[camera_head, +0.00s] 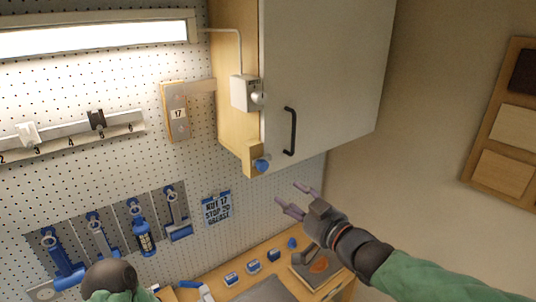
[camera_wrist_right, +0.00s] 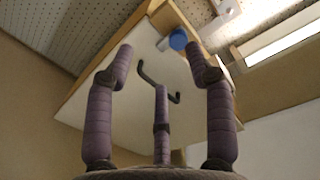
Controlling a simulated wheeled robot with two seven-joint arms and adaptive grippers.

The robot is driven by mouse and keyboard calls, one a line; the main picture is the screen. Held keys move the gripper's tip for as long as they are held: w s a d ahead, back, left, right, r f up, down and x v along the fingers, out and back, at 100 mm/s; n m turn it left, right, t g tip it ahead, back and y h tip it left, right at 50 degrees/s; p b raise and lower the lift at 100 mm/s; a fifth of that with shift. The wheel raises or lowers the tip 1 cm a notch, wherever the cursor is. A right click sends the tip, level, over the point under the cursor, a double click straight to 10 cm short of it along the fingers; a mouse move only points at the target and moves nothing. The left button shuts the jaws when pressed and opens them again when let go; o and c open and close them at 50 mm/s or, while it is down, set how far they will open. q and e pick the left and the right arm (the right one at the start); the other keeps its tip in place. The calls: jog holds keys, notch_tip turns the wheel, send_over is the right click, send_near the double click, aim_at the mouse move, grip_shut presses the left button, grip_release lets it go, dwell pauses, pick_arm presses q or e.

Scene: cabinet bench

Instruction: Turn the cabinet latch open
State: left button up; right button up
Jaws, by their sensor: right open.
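The cabinet (camera_head: 325,80) has a pale door with a black handle (camera_head: 290,131). A blue knob (camera_head: 261,165), which looks like the latch, sits at the door's lower left corner on the wooden frame. In the right wrist view the blue knob (camera_wrist_right: 178,39) shows beyond the fingers, near the cabinet's edge, with the door handle (camera_wrist_right: 158,82) below it. My right gripper (camera_head: 293,198) is open and empty, below and to the right of the knob, apart from it. Of my left arm only a dark rounded part and green sleeve show at the bottom left; its fingers are out of sight.
A white box (camera_head: 243,93) with a round silver part is fixed to the cabinet's side. Blue tools (camera_head: 142,228) hang on the pegboard at left. Small blue items (camera_head: 253,266) stand on the bench below. The space between my right gripper and the knob looks clear.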

aim_at(265, 168)
jog(key=w+a+r, duration=0.1)
jog(key=w+a, duration=0.1)
jog(key=w+a+r+p, duration=0.1)
jog(key=w+a, duration=0.1)
jog(key=w, duration=0.1)
jog(key=w+a+r, duration=0.1)
jog(key=w+a, duration=0.1)
jog(key=w, duration=0.1)
jog(key=shift+w+r+p, duration=0.1)
jog(key=shift+w+p, duration=0.05)
jog(key=shift+p, duration=0.25)
